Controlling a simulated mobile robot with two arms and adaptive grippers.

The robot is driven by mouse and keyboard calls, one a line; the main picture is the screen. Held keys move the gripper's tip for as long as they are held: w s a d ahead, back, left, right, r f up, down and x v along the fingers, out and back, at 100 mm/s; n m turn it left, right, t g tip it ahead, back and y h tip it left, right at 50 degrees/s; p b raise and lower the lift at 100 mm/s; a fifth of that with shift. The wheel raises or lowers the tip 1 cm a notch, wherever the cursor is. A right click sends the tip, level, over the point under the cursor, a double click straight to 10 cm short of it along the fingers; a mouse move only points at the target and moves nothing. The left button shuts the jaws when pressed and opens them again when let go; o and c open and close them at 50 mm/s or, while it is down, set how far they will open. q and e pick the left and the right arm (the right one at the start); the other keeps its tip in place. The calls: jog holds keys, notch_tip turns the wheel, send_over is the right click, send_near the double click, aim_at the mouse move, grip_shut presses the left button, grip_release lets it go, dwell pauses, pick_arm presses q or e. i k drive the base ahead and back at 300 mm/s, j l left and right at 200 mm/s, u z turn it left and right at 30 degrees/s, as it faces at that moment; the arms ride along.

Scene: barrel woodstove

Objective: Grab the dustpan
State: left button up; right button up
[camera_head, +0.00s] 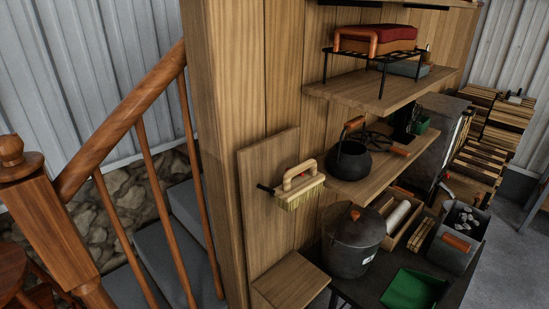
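A green, shallow, pan-like object (414,289), which looks like the dustpan, lies on the dark surface at the bottom right of the head view. I cannot make out a handle on it. Neither of my grippers is in view.
A dark lidded pot (353,243) stands left of the green pan, and a grey metal bin (460,238) stands behind it. A black kettle (349,159) sits on the shelf above. A wooden stair railing (125,118) fills the left side.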

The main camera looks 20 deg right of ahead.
aim_at(410, 289)
jog(key=z, duration=1.95)
